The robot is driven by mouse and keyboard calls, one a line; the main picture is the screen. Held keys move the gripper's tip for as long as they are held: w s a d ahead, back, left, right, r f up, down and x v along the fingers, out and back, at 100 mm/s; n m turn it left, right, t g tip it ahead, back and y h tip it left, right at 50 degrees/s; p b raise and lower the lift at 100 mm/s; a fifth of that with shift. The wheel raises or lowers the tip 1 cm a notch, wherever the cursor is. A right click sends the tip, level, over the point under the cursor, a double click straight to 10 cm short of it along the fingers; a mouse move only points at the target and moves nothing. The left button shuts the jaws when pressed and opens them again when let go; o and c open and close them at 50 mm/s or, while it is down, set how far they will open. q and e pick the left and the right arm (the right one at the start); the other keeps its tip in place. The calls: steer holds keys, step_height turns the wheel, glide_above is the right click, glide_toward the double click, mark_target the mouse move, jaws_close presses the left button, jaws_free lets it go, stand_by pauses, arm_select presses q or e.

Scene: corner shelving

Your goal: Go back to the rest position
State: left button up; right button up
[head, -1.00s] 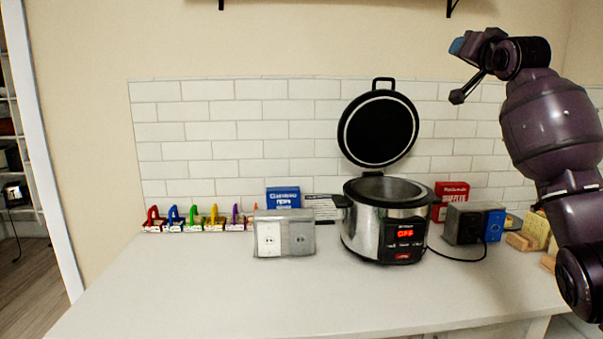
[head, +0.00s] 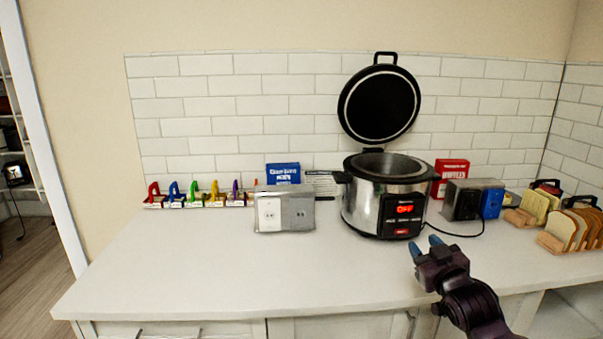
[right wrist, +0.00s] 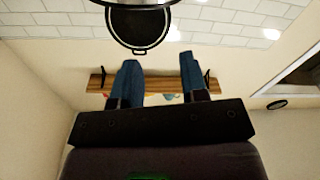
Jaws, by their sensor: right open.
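My left gripper is not in view.
A steel cooker (head: 362,207) with its lid (head: 380,104) raised stands on the white counter (head: 225,280). An outlet box (head: 285,212) is left of it. Toast racks (head: 574,232) stand at the right. The counter's front left is clear.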

steer(key=s+f+m+g+h, duration=0.1)
steer(key=s+f+m+g, duration=0.1)
steer(key=s+f, duration=1.3)
steer(key=s+f+m+g+h, duration=0.1)
steer(key=s+f+g, duration=0.4)
steer(key=s+f, duration=1.1)
steer(key=s, duration=0.5)
steer(key=shift+d+f+m, duration=0.25)
steer(key=shift+d+m, duration=0.1)
steer(key=shift+m, duration=0.05)
steer(key=shift+s, duration=0.1)
